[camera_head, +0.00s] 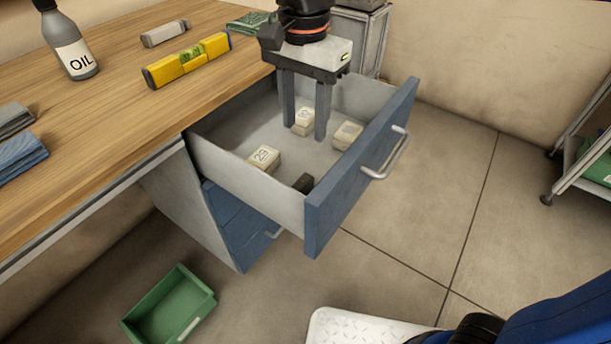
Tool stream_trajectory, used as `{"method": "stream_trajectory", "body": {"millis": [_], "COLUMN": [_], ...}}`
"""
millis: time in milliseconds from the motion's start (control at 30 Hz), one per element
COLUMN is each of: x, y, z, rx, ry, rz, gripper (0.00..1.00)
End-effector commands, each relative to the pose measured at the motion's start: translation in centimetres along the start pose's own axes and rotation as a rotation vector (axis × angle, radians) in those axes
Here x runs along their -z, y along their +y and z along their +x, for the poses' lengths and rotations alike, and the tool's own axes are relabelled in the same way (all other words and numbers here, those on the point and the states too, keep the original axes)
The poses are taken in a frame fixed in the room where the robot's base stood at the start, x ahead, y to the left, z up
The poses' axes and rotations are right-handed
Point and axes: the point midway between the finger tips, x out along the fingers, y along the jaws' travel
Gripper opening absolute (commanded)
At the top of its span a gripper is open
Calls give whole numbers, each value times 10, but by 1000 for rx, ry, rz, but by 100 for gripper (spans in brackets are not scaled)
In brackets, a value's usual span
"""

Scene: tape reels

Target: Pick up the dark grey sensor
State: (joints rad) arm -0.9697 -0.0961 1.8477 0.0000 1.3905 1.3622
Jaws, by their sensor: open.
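A small dark grey block (303,183), which looks like the sensor, lies in the open drawer (358,168) at its near corner, partly hidden by the drawer wall. My gripper (304,131) points down into the drawer with its two fingers apart. It is farther back than the dark block and not touching it. A pale block (304,117) shows between the fingers, and I cannot tell whether it lies between them or behind them. Two other pale blocks lie in the drawer: one marked 29 (263,158) at left and one (347,135) at right.
The drawer's walls and blue front stand around the blocks. The wooden bench top (120,125) holds an oil bottle (71,45), a yellow level (187,61), a grey block (165,34) and folded cloths (22,153). A green bin (169,305) sits on the floor.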

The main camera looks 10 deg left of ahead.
Motion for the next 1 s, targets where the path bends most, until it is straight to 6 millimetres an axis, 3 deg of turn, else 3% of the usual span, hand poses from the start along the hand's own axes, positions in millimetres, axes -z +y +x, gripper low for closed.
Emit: {"method": "stream_trajectory", "body": {"millis": [500,1000], "x": [0,3], "y": [0,0], "z": [89,135], "rx": [-3,-3], "ry": [-1,-1], "rz": [0,1], "gripper": [44,44]}}
